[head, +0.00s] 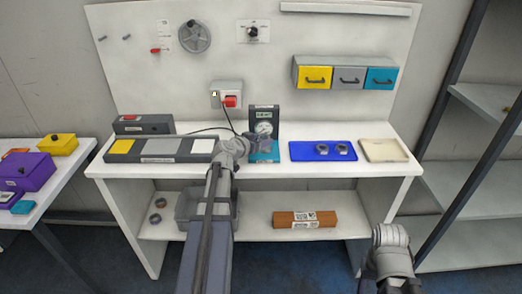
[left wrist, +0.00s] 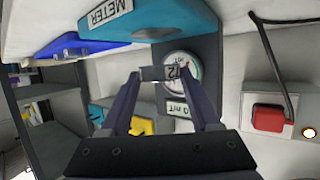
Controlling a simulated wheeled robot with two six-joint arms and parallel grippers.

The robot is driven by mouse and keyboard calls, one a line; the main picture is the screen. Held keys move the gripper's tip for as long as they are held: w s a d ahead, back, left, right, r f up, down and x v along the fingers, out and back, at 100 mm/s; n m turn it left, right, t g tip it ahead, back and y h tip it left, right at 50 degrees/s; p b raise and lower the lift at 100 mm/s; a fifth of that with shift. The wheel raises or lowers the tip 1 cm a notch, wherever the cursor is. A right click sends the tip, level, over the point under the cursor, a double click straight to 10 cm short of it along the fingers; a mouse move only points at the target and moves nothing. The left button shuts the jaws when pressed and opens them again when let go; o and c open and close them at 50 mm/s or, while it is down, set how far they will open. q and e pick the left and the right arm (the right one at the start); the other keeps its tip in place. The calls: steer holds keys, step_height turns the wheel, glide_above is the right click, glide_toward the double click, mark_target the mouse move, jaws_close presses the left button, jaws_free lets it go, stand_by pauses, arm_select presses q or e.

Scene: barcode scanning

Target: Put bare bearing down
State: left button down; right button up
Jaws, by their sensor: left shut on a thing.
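My left gripper (head: 260,144) is in front of the meter (head: 264,118), above its teal base (head: 264,157). In the left wrist view the fingertips of this gripper (left wrist: 158,74) are shut on a small grey piece (left wrist: 150,73), seen edge-on, which I take as the bare bearing. The meter's white dial (left wrist: 185,66) is right behind it, and the teal base (left wrist: 160,20) shows at the top. I cannot tell whether the bearing touches the base. In the head view the gripper hides the bearing. My right arm shows at the lower right; its gripper is not visible.
A blue mat (head: 312,158) with two ring-shaped parts (head: 322,149) lies right of the meter, beside a cream tray (head: 383,150). A long panel with yellow, grey and white sections (head: 160,147) lies left. Below are a grey bin (head: 186,208) and a brown box (head: 300,219).

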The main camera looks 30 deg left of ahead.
mark_target(261, 151)
arm_select(q)
steer(key=shift+f+b, duration=1.5)
steer(key=shift+f, duration=0.2)
steer(key=shift+f, duration=0.15)
steer(key=shift+c, duration=0.6)
jaws_free()
steer(key=shift+s+r, duration=0.1)
steer(key=shift+r, duration=0.2)
steer(key=p+v, duration=0.4)
steer(key=v, duration=0.7)
steer(key=shift+s, duration=0.4)
